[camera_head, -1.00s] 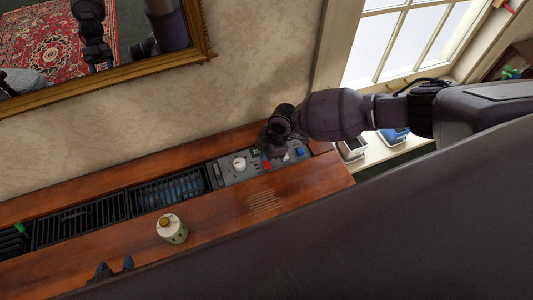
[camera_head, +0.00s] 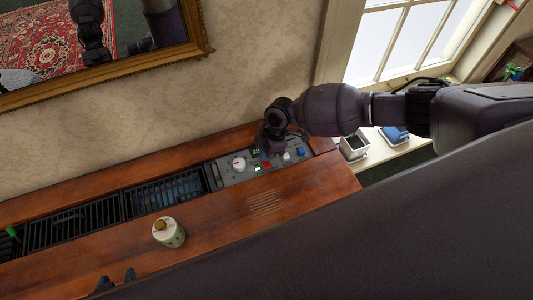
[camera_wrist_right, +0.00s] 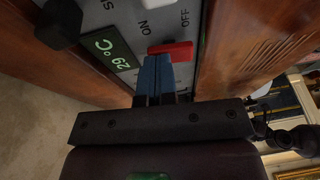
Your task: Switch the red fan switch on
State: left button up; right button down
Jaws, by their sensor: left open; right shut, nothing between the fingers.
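The red fan switch (camera_head: 267,165) sits on the grey control panel (camera_head: 226,176) set into the wooden mantel top. The red switch also shows in the right wrist view (camera_wrist_right: 171,48), between the printed words ON and OFF; I cannot tell its position for sure. My right gripper (camera_head: 268,150) is over the panel beside the switch. Its blue fingers (camera_wrist_right: 155,72) are together and empty, their tips at or very near the red switch; contact is unclear. My left gripper (camera_head: 115,280) is open and empty at the lower left, mostly hidden below the front edge.
The panel also holds a white dial (camera_head: 239,164), a white switch (camera_head: 286,156), a blue switch (camera_head: 300,152) and a green 29 °C display (camera_wrist_right: 112,50). Black vent grilles (camera_head: 165,193) lie left. A jar (camera_head: 168,232) stands on the wood in front.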

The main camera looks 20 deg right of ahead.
pick_arm(q)
jog(key=shift+w+r+p, duration=0.25)
jog(key=shift+r+p, duration=0.05)
jog(key=shift+r, duration=0.2)
jog(key=shift+w+r+p, duration=0.25)
jog(key=shift+r, duration=0.25)
pick_arm(e)
jog(key=shift+s+r, duration=0.1)
jog(key=shift+s, duration=0.7)
pick_arm(q)
jog(key=shift+f, duration=0.15)
pick_arm(e)
jog(key=shift+r, duration=0.1)
jog(key=r+p, duration=0.1)
jog(key=r, duration=0.1)
jog(key=w+r+p, duration=0.1)
jog(key=r+p, duration=0.1)
jog(key=r, duration=0.1)
jog(key=shift+d, duration=0.2)
pick_arm(q)
jog(key=r, duration=0.1)
jog(key=w+d+r, duration=0.1)
jog(key=r, duration=0.1)
jog(key=shift+w+d+r, duration=0.25)
jog(key=shift+r, duration=0.15)
pick_arm(e)
jog(key=w+v, duration=0.1)
jog(key=v, duration=0.7)
jog(key=shift+w+r, duration=0.2)
jog(key=shift+r, duration=0.05)
